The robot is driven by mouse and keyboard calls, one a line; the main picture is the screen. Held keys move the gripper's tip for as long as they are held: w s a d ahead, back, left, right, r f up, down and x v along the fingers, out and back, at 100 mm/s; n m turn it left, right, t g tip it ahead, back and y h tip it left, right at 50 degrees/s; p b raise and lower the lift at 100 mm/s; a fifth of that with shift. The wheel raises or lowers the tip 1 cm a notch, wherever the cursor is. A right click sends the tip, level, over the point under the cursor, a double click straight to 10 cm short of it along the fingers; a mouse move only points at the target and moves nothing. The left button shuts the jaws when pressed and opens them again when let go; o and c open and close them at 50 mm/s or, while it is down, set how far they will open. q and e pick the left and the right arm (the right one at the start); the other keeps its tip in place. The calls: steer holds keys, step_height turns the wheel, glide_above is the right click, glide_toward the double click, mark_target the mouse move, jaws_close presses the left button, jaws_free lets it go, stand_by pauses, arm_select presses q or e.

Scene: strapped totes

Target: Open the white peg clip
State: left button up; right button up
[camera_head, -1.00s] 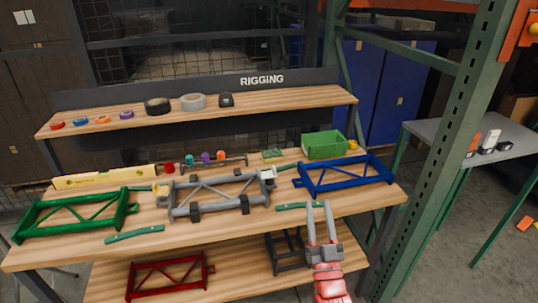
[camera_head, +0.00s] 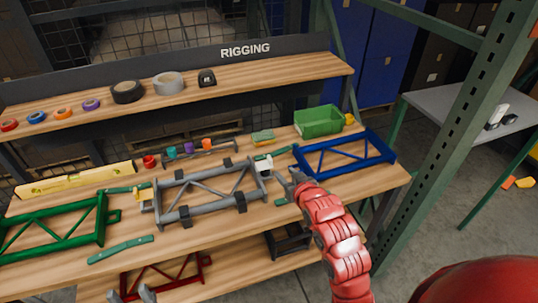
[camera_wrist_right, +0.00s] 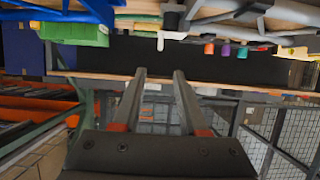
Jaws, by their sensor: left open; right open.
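The white peg clip (camera_head: 264,164) sits at the right end of the grey truss (camera_head: 207,193) on the bench top. It also shows upside down at the top of the right wrist view (camera_wrist_right: 173,18). My right gripper (camera_head: 287,181) is just right of the clip, between the grey truss and the blue truss. In the right wrist view its two fingers (camera_wrist_right: 160,75) are apart with nothing between them. Contact with the clip cannot be told. My left gripper (camera_head: 131,294) shows only its open fingertips at the bottom edge, near the red truss on the lower shelf.
A blue truss (camera_head: 344,154) lies right of my right gripper, and a green truss (camera_head: 52,229) lies at the left. A green bin (camera_head: 318,121) stands behind. A green post (camera_head: 432,130) rises at the right.

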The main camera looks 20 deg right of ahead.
mark_target(270, 158)
steer(key=p+x, duration=0.3)
steer(key=x, duration=1)
steer(key=shift+w, duration=0.1)
steer(key=shift+x, duration=1.1)
steer(key=shift+a+f, duration=0.1)
jaws_close()
